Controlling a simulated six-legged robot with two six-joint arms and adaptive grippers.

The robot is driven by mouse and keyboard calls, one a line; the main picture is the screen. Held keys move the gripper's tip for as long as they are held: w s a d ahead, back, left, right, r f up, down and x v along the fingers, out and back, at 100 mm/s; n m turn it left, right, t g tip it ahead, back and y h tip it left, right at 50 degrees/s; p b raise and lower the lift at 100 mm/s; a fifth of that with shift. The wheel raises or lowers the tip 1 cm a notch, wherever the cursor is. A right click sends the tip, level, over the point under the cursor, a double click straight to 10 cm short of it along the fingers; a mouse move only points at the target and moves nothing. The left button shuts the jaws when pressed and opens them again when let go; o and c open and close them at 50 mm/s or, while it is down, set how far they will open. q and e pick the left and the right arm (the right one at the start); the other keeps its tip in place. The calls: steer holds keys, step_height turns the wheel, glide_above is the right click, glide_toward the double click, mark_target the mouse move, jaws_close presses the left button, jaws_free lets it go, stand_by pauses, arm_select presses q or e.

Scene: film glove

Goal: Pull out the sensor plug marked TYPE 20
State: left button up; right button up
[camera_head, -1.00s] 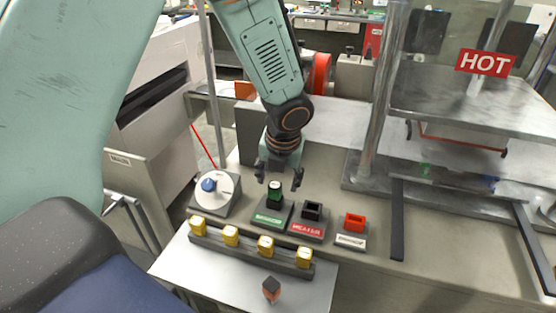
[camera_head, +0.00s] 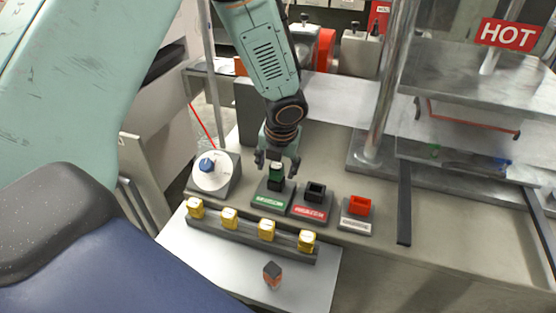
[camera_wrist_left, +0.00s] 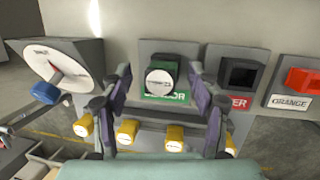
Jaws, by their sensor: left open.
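A plug with a dark green top (camera_head: 276,172) stands upright in the socket block with the green label (camera_head: 270,199). In the left wrist view the plug (camera_wrist_left: 160,80) shows a round white face; its marking is too small to read. My left gripper (camera_head: 277,165) points down over this plug, open, with a finger on each side of the plug's top. In the left wrist view the fingers (camera_wrist_left: 159,88) stand apart from the plug with gaps on both sides. My right gripper is not in view.
A black socket (camera_head: 315,191) and a red-orange socket (camera_head: 360,205) stand to the right. A dial box (camera_head: 214,174) stands to the left. Several yellow blocks (camera_head: 266,229) sit on a rail in front. An orange and black plug (camera_head: 272,274) is on the pale front surface.

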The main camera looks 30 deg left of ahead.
arm_select(q)
steer(key=shift+a+f, duration=0.1)
steer(key=shift+f, duration=0.1)
steer(key=shift+d+r, duration=0.2)
steer(key=shift+d, duration=0.15)
steer(key=shift+w+a+f, duration=0.1)
steer(key=shift+a+f, duration=0.1)
steer(key=shift+a, duration=0.1)
steer(key=c, duration=0.6)
steer(key=shift+d+r, duration=0.1)
steer(key=shift+d, duration=0.1)
steer(key=c, duration=0.4)
jaws_close()
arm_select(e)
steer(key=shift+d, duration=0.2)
arm_select(q)
steer(key=shift+a+r+p, duration=0.1)
steer(key=shift+r+p, duration=0.1)
steer(key=shift+p, duration=0.15)
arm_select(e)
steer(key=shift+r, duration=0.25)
arm_select(q)
steer(key=shift+r+p, duration=0.2)
steer(key=shift+p, duration=0.1)
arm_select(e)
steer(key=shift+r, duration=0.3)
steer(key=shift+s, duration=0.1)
